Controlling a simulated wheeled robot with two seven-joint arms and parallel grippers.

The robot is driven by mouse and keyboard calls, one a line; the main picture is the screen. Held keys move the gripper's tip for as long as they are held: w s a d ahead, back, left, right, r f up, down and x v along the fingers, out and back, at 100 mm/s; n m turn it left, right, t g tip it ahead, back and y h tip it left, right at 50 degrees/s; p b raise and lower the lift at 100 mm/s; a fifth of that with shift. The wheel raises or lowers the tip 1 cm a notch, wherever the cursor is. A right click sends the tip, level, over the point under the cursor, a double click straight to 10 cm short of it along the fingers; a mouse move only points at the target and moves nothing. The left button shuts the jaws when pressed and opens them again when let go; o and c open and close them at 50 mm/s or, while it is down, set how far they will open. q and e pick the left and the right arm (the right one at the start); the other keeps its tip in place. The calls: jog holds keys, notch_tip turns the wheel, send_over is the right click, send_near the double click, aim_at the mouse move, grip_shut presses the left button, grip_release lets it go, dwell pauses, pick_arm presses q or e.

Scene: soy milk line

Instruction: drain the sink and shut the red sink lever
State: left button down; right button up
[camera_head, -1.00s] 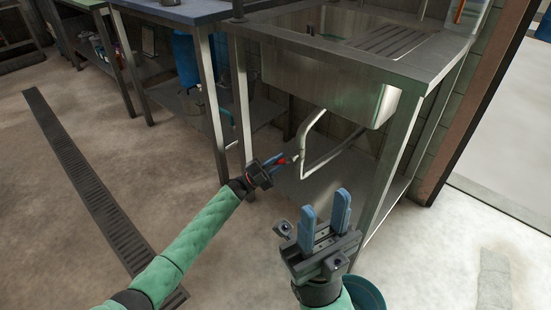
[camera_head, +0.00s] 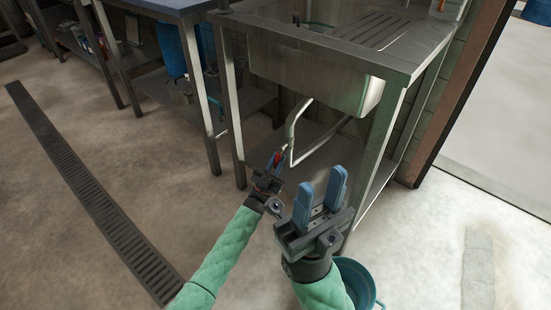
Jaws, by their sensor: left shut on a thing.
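The steel sink (camera_head: 305,78) is set in a metal frame at the upper middle, and the inside of its basin is mostly hidden. A bent pale drain pipe (camera_head: 291,128) hangs below it. The red lever (camera_head: 277,157) shows as a small red patch at the pipe's lower left end, mostly covered by my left gripper (camera_head: 277,156). My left gripper is shut on the lever, its blue fingers pointing up. The lever's exact angle is hard to tell. My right gripper (camera_head: 321,178) is open and empty, in front of the sink frame.
A teal bucket (camera_head: 359,281) stands on the floor behind my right forearm. A steel table (camera_head: 203,98) with a lower shelf is left of the sink. A dark floor grate (camera_head: 88,190) runs along the left. Open floor lies between.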

pick_arm(q)
jog(key=shift+s+f+n, duration=0.1)
jog(key=shift+n, duration=0.3)
jog(key=c, duration=1.3)
grip_release()
jog(key=shift+c, duration=0.2)
jog(key=p+v, duration=0.1)
jog(key=v, duration=0.6)
jog(key=shift+s+a+f, duration=0.15)
jog(key=shift+s+f, duration=0.1)
jog(key=shift+f, duration=0.05)
